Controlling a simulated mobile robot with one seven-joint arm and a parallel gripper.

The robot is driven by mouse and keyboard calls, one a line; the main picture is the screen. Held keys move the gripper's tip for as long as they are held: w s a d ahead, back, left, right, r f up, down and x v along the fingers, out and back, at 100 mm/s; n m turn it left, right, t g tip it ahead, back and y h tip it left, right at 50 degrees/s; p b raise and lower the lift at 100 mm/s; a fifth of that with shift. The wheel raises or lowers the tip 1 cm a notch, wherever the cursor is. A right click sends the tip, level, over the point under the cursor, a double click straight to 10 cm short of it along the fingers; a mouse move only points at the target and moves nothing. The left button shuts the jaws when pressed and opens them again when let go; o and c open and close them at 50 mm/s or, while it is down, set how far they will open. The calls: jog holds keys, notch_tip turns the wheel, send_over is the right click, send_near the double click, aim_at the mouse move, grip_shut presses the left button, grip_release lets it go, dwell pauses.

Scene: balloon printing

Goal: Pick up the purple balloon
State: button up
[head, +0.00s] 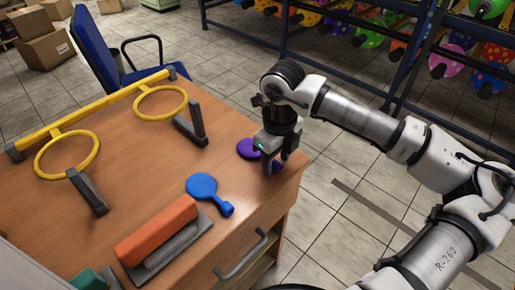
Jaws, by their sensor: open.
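The purple balloon (244,149) lies flat on the wooden table near its right edge, partly hidden behind my gripper (273,168). My gripper points down over the balloon's right part, with its fingers apart on either side of a purple bit. I cannot tell whether the fingers touch the balloon or the table.
A blue balloon (201,186) lies just left of my gripper, and an orange-handled trowel (157,230) lies at the front. Yellow rings (66,156) on a bar and grey uprights (189,129) stand at the back left. A blue chair (97,50) is behind the table (130,190).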

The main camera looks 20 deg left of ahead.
jog(key=shift+f, duration=0.25)
jog(key=c, duration=0.9)
jog(key=shift+o, duration=0.2)
jog(key=shift+r, duration=0.1)
